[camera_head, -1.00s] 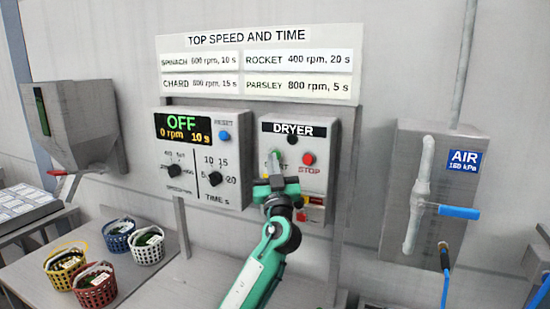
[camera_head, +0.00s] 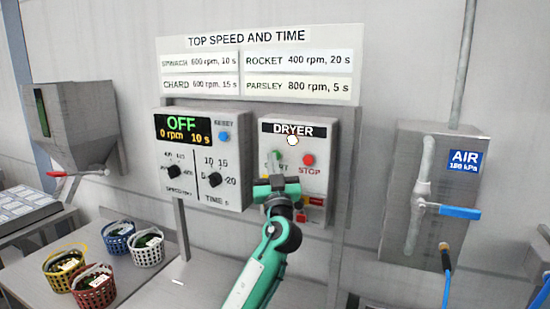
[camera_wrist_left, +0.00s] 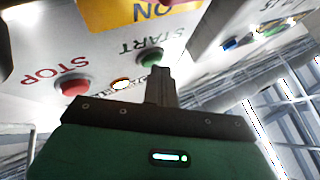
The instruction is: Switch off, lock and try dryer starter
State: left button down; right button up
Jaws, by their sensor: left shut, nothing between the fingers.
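The dryer starter box (camera_head: 335,165) has a DRYER label, a red STOP button (camera_head: 308,160) and a lamp (camera_head: 292,140) that glows white. My left gripper (camera_head: 275,170) is shut and empty, its fingertips at the green START button (camera_wrist_left: 150,57). In the left wrist view the picture is upside down; STOP (camera_wrist_left: 70,87) and the lit lamp (camera_wrist_left: 122,84) lie left of the fingers. I cannot tell whether the fingers press START. A yellow and red switch (camera_head: 314,202) low on the box is partly hidden by my arm. Its yellow plate (camera_wrist_left: 150,12) reads ON. I cannot make out a lock.
A control box (camera_head: 203,150) left of the starter reads OFF, with two knobs. An air box (camera_head: 430,190) with a blue-handled valve (camera_head: 455,211) is to the right. Several baskets of greens stand on the table (camera_head: 165,288). A hopper (camera_head: 75,120) hangs far left.

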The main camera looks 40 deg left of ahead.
pick_arm(q)
jog(key=shift+s+d, duration=0.2)
jog(key=shift+s, duration=0.45)
jog(key=s, duration=0.1)
jog(key=s+d, duration=0.1)
jog(key=s, duration=0.2)
jog(key=shift+s+d+b, duration=0.25)
jog(key=shift+s+b, duration=0.05)
jog(key=shift+s, duration=0.1)
jog(key=shift+f, duration=0.1)
dwell(0.5)
